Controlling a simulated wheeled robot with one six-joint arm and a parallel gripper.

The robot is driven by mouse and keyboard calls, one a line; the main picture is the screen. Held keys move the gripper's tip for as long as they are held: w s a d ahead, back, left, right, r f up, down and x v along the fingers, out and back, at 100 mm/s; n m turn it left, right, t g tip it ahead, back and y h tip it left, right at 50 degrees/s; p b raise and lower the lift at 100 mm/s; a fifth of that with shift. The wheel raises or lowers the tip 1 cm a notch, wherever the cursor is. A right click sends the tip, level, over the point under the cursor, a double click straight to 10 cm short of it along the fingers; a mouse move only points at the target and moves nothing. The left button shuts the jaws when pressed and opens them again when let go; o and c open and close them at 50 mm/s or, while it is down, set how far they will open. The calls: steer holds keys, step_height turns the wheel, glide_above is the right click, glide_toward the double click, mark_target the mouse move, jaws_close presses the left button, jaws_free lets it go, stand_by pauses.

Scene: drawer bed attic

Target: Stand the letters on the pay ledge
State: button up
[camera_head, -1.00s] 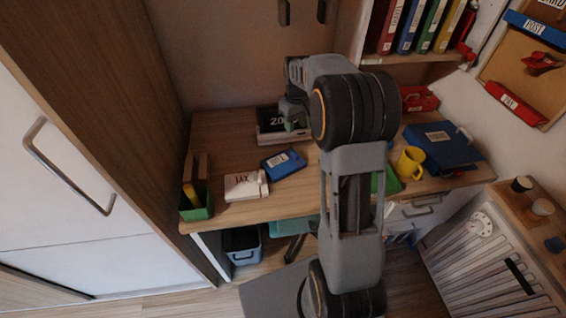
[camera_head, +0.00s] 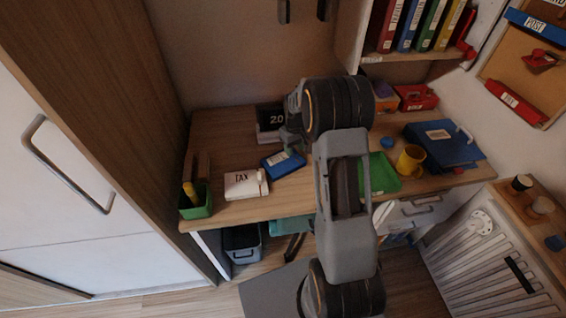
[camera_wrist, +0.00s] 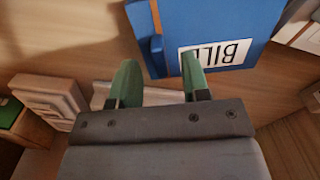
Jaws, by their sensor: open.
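The blue letter (camera_head: 283,164) lies flat on the desk. In the wrist view its white label reads BILL, upside down, and a blue tab (camera_wrist: 157,55) sticks out at its edge (camera_wrist: 200,20). The white letter marked TAX (camera_head: 243,185) lies to its left with a small tab. My gripper (camera_wrist: 160,80) is open, with green fingertips close over the blue letter, one on each side of the tab in that view; I cannot tell whether they touch. The red ledge marked PAY (camera_head: 517,103) is on the board at the right wall and looks empty.
A blue POST ledge (camera_head: 537,28) is above the red one. The desk (camera_head: 225,140) holds a black calendar (camera_head: 270,122), green pen holder (camera_head: 196,202), green tray (camera_head: 380,175), yellow mug (camera_head: 410,159) and blue binder (camera_head: 442,146). A shelf of binders (camera_head: 410,57) hangs over the back right.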

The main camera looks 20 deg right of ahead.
steer(key=shift+f, duration=0.8)
jaws_close()
